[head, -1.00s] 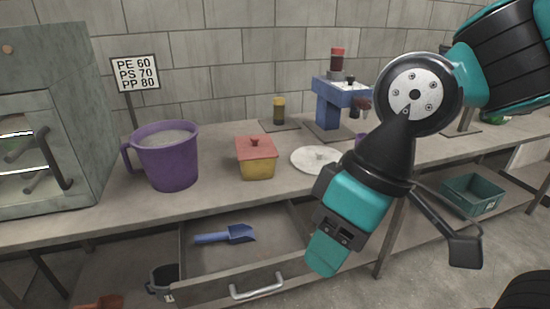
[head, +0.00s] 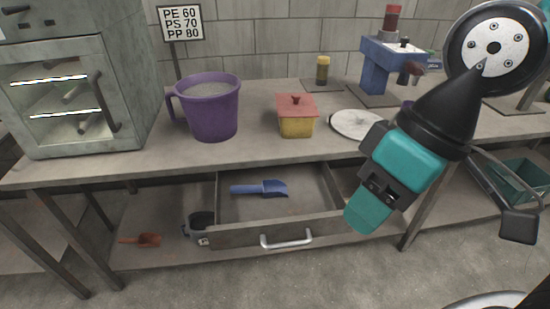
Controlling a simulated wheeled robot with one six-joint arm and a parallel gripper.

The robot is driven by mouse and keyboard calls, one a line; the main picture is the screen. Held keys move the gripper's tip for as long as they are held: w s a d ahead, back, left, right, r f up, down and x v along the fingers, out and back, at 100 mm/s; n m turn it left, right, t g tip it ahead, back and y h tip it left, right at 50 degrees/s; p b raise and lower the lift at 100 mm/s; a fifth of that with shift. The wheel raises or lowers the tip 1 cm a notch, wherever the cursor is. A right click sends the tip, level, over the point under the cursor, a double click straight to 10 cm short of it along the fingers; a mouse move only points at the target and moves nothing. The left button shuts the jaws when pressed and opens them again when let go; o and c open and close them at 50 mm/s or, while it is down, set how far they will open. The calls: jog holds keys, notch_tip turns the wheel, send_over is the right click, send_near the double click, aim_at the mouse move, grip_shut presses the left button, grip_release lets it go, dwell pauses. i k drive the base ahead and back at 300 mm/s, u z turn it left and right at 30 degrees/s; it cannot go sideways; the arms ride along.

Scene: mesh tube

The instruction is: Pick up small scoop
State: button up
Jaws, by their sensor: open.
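A small blue scoop (head: 262,188) lies in the open drawer (head: 318,183) below the bench top, its handle pointing left. A small orange-red scoop (head: 143,240) lies on the lower shelf at the left. My gripper (head: 372,208) hangs at the right, in front of the bench edge and to the right of the drawer. It points down and to the left, is apart from both scoops and holds nothing that I can see. The gap between its fingers is hard to see from this side.
A purple jug (head: 210,110), a yellow box with a red lid (head: 296,118) and a white disc (head: 357,124) stand on the bench. An oven (head: 75,90) is at the left. The drawer front with its handle (head: 286,240) juts out. A dark pot (head: 200,224) stands beside it.

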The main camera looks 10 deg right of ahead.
aim_at(272, 188)
jog(key=k, duration=1.1)
jog(key=u, duration=0.7)
jog(key=i, duration=1.65)
jog(key=z, duration=0.7)
